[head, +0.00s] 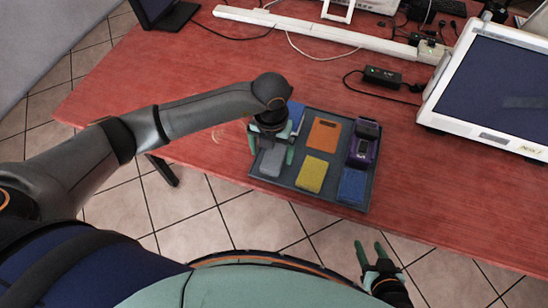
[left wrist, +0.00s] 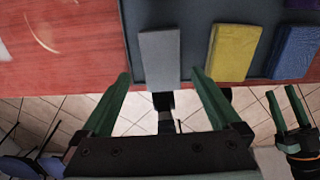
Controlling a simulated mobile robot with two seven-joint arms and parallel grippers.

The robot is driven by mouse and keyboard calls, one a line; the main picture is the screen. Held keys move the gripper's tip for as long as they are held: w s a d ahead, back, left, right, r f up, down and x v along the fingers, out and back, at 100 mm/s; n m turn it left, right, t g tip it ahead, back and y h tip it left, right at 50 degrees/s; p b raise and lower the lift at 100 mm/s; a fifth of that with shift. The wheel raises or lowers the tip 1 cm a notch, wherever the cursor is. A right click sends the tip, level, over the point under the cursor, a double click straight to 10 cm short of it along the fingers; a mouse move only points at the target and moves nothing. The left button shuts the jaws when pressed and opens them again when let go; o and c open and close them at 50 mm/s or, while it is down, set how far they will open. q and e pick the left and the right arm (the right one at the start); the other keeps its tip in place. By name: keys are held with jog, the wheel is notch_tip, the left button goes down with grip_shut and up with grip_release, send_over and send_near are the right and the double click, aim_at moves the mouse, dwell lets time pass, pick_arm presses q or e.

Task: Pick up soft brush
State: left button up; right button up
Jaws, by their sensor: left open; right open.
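No bristles or handle show clearly, so I cannot tell for sure which item is the soft brush. A grey block (head: 271,163) lies at the near left of a dark tray (head: 317,200). It also shows in the left wrist view (left wrist: 160,58), upper centre. My left gripper (head: 271,150) is open above the tray's left side.
The tray also holds a yellow block (head: 312,174), a blue block (head: 352,186), an orange item (head: 324,136), a purple device (head: 363,145) and a blue item (head: 296,113) partly behind my left gripper. A monitor (head: 490,85) stands right; the red table (head: 120,90) is clear at left.

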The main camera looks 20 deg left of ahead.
aim_at(273, 160)
pick_arm(q)
notch_tip(273, 160, down, 4)
jog(key=shift+d+f, duration=0.1)
jog(key=shift+c, duration=0.4)
jog(key=c, duration=1.4)
jog(key=shift+r, duration=0.2)
jog(key=shift+r, duration=0.6)
jog(key=s+d+r, duration=0.1)
jog(key=s+r, duration=0.3)
jog(key=s+d+r, duration=0.2)
jog(key=s+r, duration=0.1)
jog(key=s, duration=0.2)
jog(key=s+d+r, duration=0.1)
jog(key=s+r, duration=0.3)
jog(key=shift+s+d+r, duration=0.2)
jog(key=shift+r, duration=0.1)
